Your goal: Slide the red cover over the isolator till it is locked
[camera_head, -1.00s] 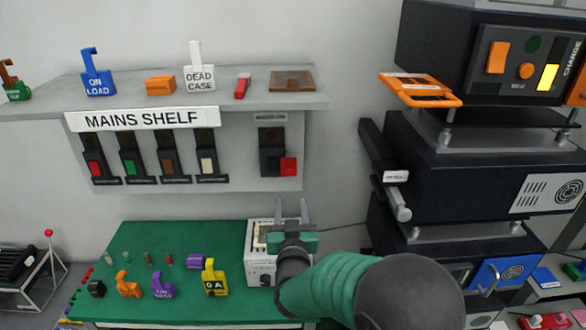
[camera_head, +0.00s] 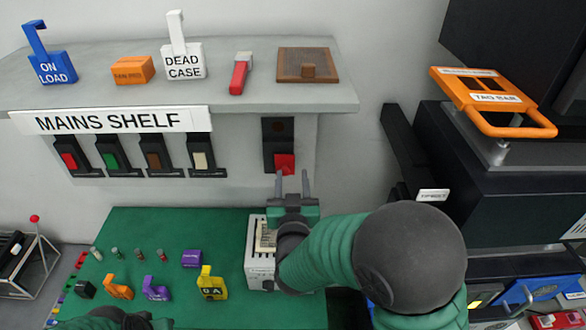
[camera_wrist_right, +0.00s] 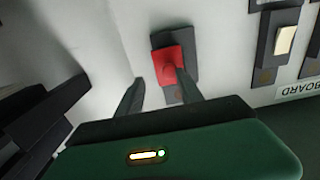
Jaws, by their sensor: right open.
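The red cover (camera_head: 284,163) is at the lower end of the black isolator plate (camera_head: 278,136), below the shelf.
Several coloured switches (camera_head: 111,158) sit left of the isolator under the MAINS SHELF label (camera_head: 110,121). Tags and a wooden block (camera_head: 308,66) lie on the shelf. A green mat (camera_head: 140,235) with small parts is below. Black equipment (camera_head: 510,180) stands right.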

